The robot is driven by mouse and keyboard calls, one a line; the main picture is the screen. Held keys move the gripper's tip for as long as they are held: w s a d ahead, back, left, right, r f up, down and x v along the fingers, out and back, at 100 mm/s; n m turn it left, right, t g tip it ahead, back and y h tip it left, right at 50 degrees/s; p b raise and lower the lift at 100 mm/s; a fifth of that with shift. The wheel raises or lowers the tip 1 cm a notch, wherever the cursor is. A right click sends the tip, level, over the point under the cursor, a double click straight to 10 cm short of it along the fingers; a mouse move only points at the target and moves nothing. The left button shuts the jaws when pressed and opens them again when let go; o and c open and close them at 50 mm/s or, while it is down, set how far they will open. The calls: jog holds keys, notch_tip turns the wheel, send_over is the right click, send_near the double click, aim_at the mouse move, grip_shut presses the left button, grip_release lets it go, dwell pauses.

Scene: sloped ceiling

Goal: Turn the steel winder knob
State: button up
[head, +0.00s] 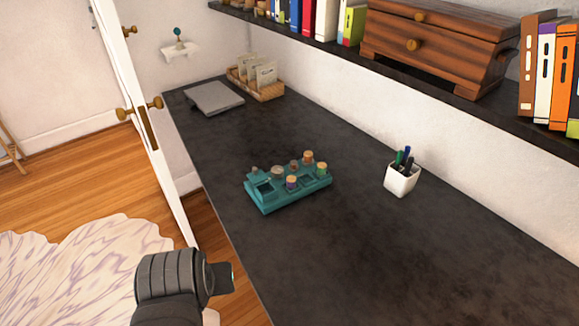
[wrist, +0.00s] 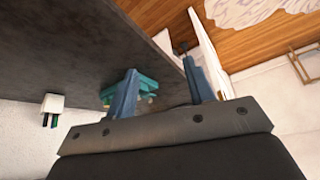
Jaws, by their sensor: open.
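I cannot make out a steel winder knob in either view. A small upright piece with a round teal top (head: 179,33) stands on a little white wall ledge at the back left; its metal and details are too small to tell. My gripper (head: 232,278) is at the lower left in the head view, by the counter's left edge and far from that ledge. In the wrist view my gripper (wrist: 161,67) shows two blue-grey fingers spread apart with nothing held between them.
The dark counter (head: 330,245) holds a teal rack (head: 262,203) of corked jars, a white pen cup (head: 402,181), a grey slab (head: 213,97) and a packet basket (head: 266,94). A white door (head: 150,130) stands left. A shelf (head: 470,108) overhangs the right. The front counter is clear.

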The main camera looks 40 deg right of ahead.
jog(key=w+d+r+m, duration=0.6)
jog(key=w+m, duration=0.2)
jog(key=m, duration=0.1)
jog(key=m+y, duration=0.1)
jog(key=m, duration=2.3)
send_over(278, 169)
jog(key=s+a, duration=0.1)
jog(key=s, duration=0.6)
notch_tip(278, 169, down, 5)
jog(key=x, duration=1.1)
jog(key=a+x, duration=0.1)
jog(key=x, duration=0.5)
jog(key=shift+s+f, duration=0.3)
jog(key=shift+f, duration=0.05)
jog(key=c, duration=0.7)
